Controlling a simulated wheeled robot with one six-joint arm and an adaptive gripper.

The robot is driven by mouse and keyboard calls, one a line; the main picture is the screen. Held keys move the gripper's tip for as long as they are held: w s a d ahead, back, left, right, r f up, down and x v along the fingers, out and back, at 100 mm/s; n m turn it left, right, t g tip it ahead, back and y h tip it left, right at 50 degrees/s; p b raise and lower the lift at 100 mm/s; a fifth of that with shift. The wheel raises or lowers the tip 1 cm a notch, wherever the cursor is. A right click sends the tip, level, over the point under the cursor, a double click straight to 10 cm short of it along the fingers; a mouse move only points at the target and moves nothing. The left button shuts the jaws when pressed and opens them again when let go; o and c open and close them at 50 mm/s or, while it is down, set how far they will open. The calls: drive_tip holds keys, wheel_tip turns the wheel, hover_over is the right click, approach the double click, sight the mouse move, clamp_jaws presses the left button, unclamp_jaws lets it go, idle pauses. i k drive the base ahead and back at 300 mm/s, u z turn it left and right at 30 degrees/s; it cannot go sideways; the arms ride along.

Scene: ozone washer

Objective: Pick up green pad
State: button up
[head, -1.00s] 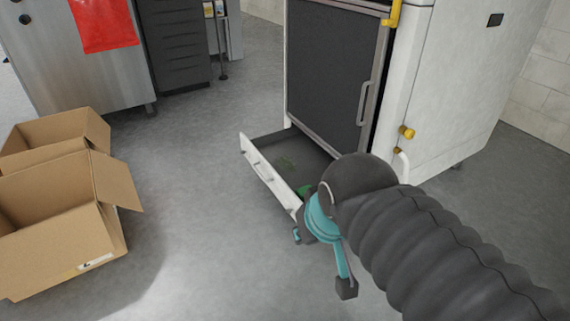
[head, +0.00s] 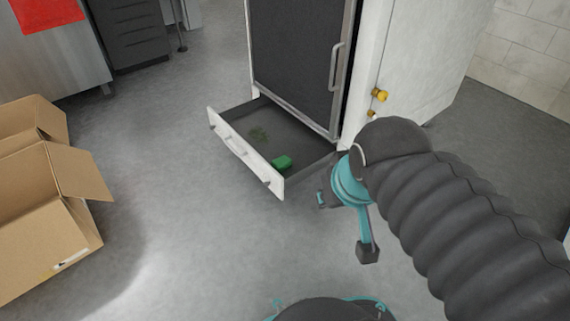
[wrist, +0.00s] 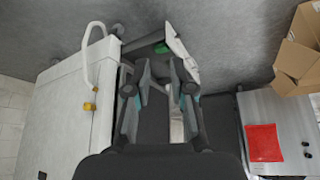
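The green pad (head: 282,162) is a small green block in the open bottom drawer (head: 232,147), near the drawer's right front corner. A small part of it shows between the fingertips in the wrist view (wrist: 160,48), some distance beyond them. In the head view my gripper (head: 344,226) is to the right of the drawer and apart from the pad. In the wrist view its two fingers (wrist: 160,72) are spread with nothing between them. The drawer's white front also shows in the wrist view (wrist: 182,46).
The white washer cabinet (head: 385,50) with a dark door (head: 300,55) rises behind the drawer. Open cardboard boxes (head: 40,215) stand at the left. A steel cabinet (head: 50,60) is at the back left. The floor (head: 180,170) between boxes and drawer is clear.

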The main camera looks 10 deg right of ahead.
sight(283, 163)
drive_tip(key=z, duration=0.5)
drive_tip(key=k, duration=1.25)
drive_tip(key=u, duration=0.55)
drive_tip(key=i, duration=1.8)
drive_tip(key=z, duration=0.9)
